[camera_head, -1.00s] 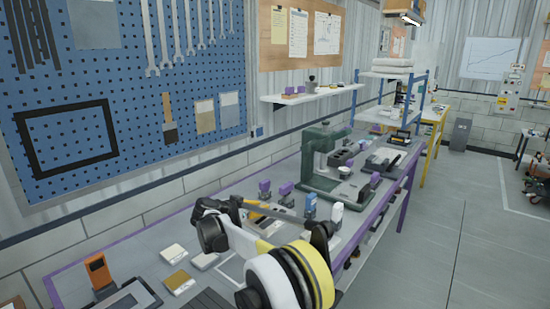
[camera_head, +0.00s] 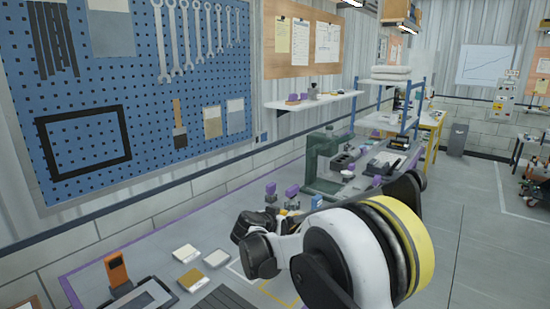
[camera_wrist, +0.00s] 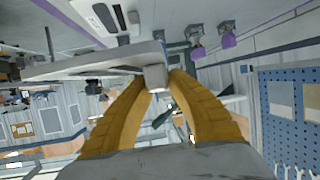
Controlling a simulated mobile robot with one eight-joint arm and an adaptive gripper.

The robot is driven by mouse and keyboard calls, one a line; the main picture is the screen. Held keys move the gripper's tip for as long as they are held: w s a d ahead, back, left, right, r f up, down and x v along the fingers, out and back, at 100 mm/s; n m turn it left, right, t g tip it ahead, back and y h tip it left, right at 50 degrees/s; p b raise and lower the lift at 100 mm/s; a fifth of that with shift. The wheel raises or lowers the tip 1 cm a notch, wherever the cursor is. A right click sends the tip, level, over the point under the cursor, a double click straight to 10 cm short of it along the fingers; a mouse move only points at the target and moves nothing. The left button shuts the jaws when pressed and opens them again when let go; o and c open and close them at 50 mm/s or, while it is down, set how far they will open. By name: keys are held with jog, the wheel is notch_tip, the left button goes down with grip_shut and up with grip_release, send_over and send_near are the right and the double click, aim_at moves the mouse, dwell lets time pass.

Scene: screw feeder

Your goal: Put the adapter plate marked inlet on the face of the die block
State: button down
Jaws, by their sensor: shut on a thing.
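My gripper (camera_wrist: 158,84) has two yellow fingers, shut on the small light grey block of a pale plate (camera_wrist: 95,65) in the wrist view. The plate is seen nearly edge-on and reaches left from the fingertips, clear of any surface I can make out. No inlet mark is readable on it. I cannot pick out the die block with certainty. A green press-like machine (camera_head: 322,160) stands on the bench, partly behind my arm.
Flat pieces, a white one (camera_head: 186,253), a tan one (camera_head: 192,279) and another pale one (camera_head: 216,259), lie on the bench. An orange-topped object (camera_head: 117,268) stands at the left. A blue pegboard (camera_head: 90,100) and a shelf (camera_head: 315,101) are on the wall behind.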

jog(key=s+d, duration=0.4)
jog(key=s, duration=0.4)
jog(key=s+d+r+n+y, duration=0.1)
jog(key=s+d, duration=0.4)
jog(key=s, duration=0.3)
jog(key=s+d+r+n+t+y, duration=0.1)
jog(key=s+d, duration=0.4)
jog(key=s, duration=0.3)
jog(key=shift+s+d, duration=0.15)
jog(key=shift+s, duration=0.15)
jog(key=shift+r, duration=0.1)
